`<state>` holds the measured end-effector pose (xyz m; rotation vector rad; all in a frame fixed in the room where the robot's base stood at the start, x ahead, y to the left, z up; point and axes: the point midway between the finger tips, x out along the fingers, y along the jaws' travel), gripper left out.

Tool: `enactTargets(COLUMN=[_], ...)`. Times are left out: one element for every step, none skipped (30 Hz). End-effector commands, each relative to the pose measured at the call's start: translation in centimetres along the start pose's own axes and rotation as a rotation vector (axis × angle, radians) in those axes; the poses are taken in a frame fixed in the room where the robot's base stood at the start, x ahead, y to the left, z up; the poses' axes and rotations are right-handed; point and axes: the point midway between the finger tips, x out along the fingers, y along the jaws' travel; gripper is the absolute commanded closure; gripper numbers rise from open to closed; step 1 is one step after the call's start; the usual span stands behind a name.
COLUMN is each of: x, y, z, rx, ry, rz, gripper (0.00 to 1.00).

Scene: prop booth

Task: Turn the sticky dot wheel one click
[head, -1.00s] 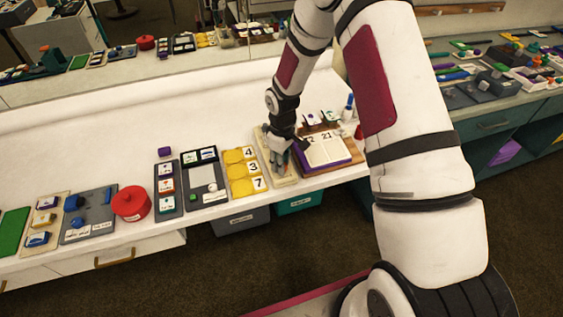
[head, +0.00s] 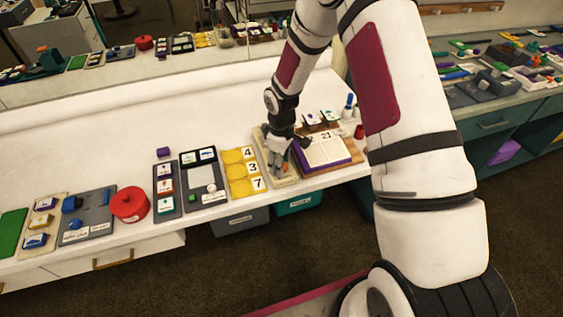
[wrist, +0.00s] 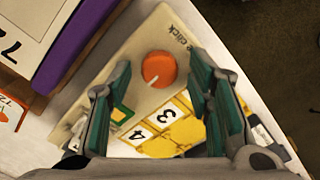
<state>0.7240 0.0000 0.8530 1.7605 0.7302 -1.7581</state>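The sticky dot wheel shows as a round orange knob (wrist: 158,69) with a pale pointer mark at its lower left. It sits on a beige board (wrist: 150,38) printed with text that ends in "click". In the head view my gripper (head: 277,158) is over this board (head: 290,180) and hides much of it. In the wrist view the two teal-padded fingers of my gripper (wrist: 160,76) are spread, with the knob in the gap between them. Clear space shows on both sides of the knob. I cannot tell how high the fingertips are above the board.
Farther left are grey boards and a red round pot (head: 130,204). The white table's front edge is near.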

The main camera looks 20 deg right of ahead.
Motion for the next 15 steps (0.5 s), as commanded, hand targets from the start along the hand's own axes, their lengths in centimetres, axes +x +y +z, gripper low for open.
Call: enactTargets(x=[0.0,0.0,0.0,0.0,0.0,0.0,0.0,-0.1,-0.3,-0.5,-0.8,-1.3,-1.7,-2.3,-3.0], y=[0.0,0.0,0.0,0.0,0.0,0.0,0.0,0.0,0.1,0.1,0.1,0.1,0.1,0.1,0.1], z=[0.0,0.0,0.0,0.0,0.0,0.1,0.0,0.0,0.0,0.0,0.0,0.0,0.0,0.0,0.0], rx=[0.000,0.000,0.001,0.001,0.001,0.001,0.001,0.001,0.001,0.001,0.002,0.002,0.002,0.002,0.002], ry=[0.000,0.000,-0.001,-0.001,-0.001,-0.001,-0.001,0.000,0.000,0.001,0.001,0.001,0.001,0.002,0.002], rz=[0.000,0.000,0.000,0.000,0.000,0.000,0.000,0.000,0.001,0.001,0.002,0.002,0.002,0.003,0.003], gripper=[0.52,0.52,0.52,0.52,0.52,0.52,0.52,0.52,0.52,0.52,0.52,0.52,0.52,0.52,0.52])
